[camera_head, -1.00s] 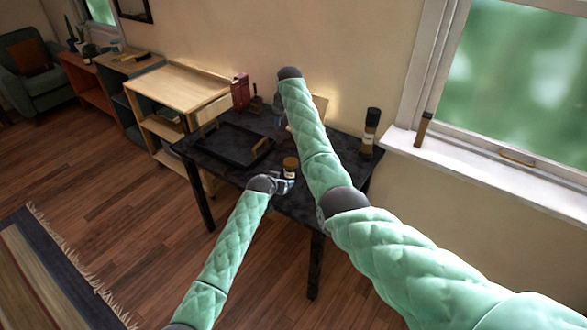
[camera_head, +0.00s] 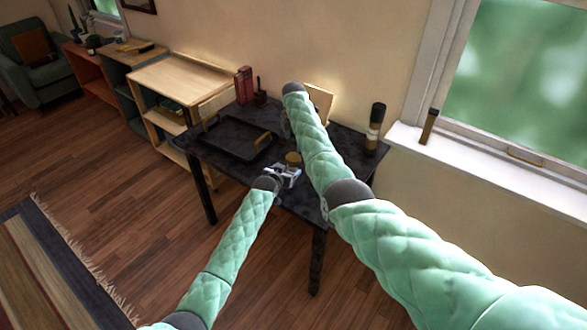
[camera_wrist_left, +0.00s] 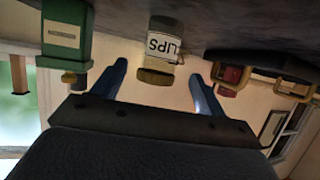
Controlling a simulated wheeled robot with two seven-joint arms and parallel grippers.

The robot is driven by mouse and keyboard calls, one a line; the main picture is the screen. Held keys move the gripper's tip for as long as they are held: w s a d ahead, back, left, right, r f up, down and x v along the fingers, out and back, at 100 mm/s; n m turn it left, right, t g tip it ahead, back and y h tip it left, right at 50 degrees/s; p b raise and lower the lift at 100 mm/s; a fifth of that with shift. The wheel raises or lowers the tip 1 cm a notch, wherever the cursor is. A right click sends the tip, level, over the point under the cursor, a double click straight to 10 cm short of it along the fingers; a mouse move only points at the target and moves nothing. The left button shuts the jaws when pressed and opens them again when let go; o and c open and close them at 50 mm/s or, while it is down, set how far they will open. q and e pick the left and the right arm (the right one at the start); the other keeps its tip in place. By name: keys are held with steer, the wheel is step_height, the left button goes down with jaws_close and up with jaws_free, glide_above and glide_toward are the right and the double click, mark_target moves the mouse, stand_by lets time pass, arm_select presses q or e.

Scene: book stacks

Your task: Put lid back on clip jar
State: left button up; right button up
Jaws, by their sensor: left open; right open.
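The clip jar (camera_head: 294,159) stands on the dark table (camera_head: 235,165) near its front edge. In the left wrist view, which is upside down, the jar (camera_wrist_left: 164,47) has a white label reading "LIPS". A brown, lid-like top (camera_wrist_left: 155,76) is at its upper end; I cannot tell whether it is seated. My left gripper (camera_head: 294,172) is open beside the jar. Its blue fingers (camera_wrist_left: 158,74) appear on either side of the jar in the wrist view, with gaps.
A black tray (camera_head: 238,139) lies on the table's left part. A dark bottle (camera_head: 375,128) stands at the right end. The wrist view shows a green container (camera_wrist_left: 66,42) and a red item (camera_wrist_left: 232,74) flanking the jar.

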mark_target(291, 166)
arm_select(q)
steer(key=shift+r, duration=0.1)
arm_select(e)
steer(key=shift+s+r, duration=0.1)
arm_select(q)
steer(key=shift+x, duration=3.9)
